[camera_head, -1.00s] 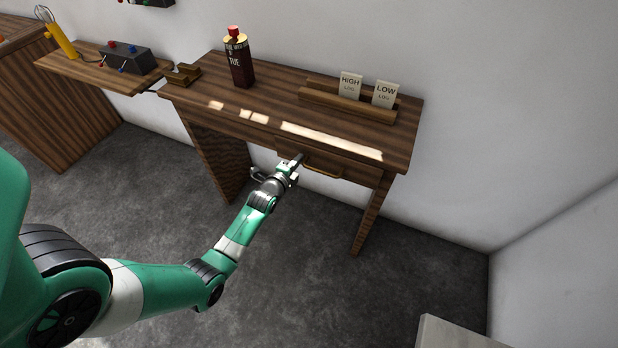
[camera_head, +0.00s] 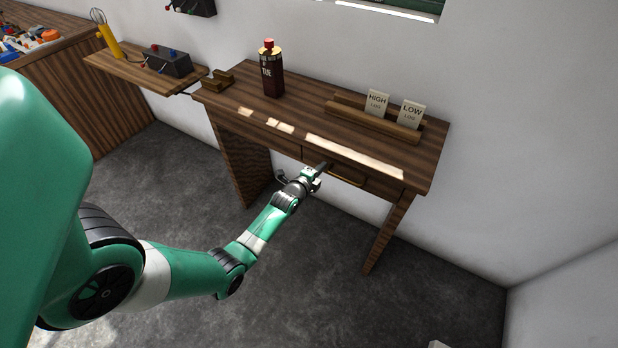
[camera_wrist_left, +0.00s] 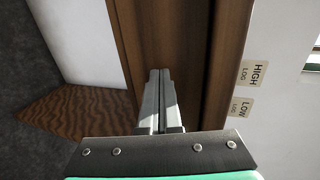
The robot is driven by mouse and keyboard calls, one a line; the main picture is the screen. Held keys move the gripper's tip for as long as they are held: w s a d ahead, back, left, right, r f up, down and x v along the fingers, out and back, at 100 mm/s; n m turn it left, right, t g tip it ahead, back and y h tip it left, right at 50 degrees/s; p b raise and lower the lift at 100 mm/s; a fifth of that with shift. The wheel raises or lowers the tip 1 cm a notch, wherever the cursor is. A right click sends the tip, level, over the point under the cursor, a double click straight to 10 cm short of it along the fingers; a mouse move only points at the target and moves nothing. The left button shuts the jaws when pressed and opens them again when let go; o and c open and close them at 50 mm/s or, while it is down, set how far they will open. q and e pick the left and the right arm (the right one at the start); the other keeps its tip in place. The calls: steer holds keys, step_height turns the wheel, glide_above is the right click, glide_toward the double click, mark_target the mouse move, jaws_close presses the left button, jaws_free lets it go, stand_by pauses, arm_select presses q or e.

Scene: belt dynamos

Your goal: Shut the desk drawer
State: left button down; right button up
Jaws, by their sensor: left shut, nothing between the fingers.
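The wooden desk (camera_head: 310,116) stands against the wall in the head view. Its drawer (camera_head: 374,186) is under the right part of the top, with a brass-coloured bar handle (camera_head: 347,179). The drawer front looks close to the desk frame; I cannot tell whether a gap is left. My left gripper (camera_head: 323,166) is shut and empty, its tips at the drawer front just left of the handle. In the left wrist view its closed fingers (camera_wrist_left: 160,78) point at brown wood; contact is unclear. My right gripper is not in view.
A dark bottle (camera_head: 271,72) and a rack with a HIGH card (camera_head: 377,102) and a LOW card (camera_head: 411,114) stand on the desk. A side shelf (camera_head: 135,73) at left holds a switch box (camera_head: 168,61). The grey floor before the desk is clear.

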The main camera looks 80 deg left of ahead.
arm_select(q)
steer(key=f+p+v, duration=0.1)
steer(key=p+v, duration=0.3)
steer(key=v, duration=0.9)
steer(key=shift+d+p, duration=0.3)
steer(key=shift+p, duration=0.05)
